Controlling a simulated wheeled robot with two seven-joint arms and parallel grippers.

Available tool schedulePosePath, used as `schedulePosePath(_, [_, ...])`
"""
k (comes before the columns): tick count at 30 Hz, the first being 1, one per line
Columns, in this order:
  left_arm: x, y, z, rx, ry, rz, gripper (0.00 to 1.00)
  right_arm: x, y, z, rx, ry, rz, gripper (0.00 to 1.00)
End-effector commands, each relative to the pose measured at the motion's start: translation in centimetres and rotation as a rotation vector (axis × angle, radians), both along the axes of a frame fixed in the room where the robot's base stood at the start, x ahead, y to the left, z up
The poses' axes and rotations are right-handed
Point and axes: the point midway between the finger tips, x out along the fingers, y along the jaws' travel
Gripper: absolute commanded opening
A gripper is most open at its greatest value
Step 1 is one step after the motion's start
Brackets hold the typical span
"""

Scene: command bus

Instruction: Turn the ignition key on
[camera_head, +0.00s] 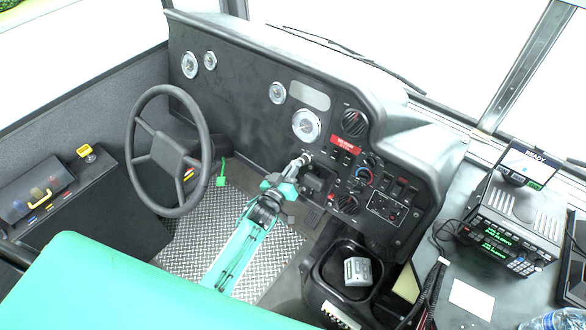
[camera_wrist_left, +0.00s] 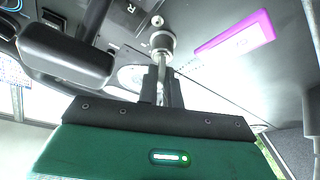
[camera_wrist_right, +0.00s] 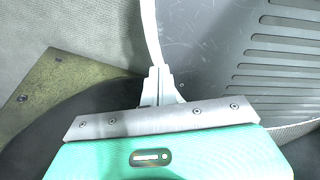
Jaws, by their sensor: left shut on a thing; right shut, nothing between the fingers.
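The ignition key (camera_wrist_left: 162,66) shows in the left wrist view as a thin metal piece at a round silver ignition switch (camera_wrist_left: 162,42). My left gripper (camera_wrist_left: 162,88) is shut on the key, its dark fingers just in front of the switch. In the head view my left gripper (camera_head: 299,162) reaches the dash below the large gauge, and its fingers hide the key there. My right gripper (camera_wrist_right: 157,85) shows only in its own wrist view, shut with nothing between the fingers.
The steering wheel (camera_head: 168,150) stands left of my left arm. A red label (camera_head: 345,144), switches and knobs crowd the dash to the right. A bin (camera_head: 329,291) and radio unit (camera_head: 515,226) are farther right. A magenta tag (camera_wrist_left: 235,33) is beside the switch. A pale curved strip (camera_wrist_right: 150,32) lies beyond my right fingertips.

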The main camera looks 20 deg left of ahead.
Motion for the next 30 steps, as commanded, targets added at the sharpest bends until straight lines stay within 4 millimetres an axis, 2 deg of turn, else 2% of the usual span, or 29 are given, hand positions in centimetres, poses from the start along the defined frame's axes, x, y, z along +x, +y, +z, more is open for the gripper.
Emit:
schedulePosePath(6, [0.0,0.2,-0.3,0.168,-0.058,-0.065,0.0,0.1,-0.1,-0.5,-0.002,0.003,0.0,0.0])
schedulePosePath(17, [0.0,0.4,-0.2,0.471,-0.168,-0.183,0.0,1.7,0.0,-0.5,0.0,-0.017,-0.001,0.0])
schedulePosePath(30, [0.1,0.5,-0.1,0.801,-0.289,-0.311,0.0,1.2,0.0,-0.5,-0.001,-0.007,-0.002,0.0])
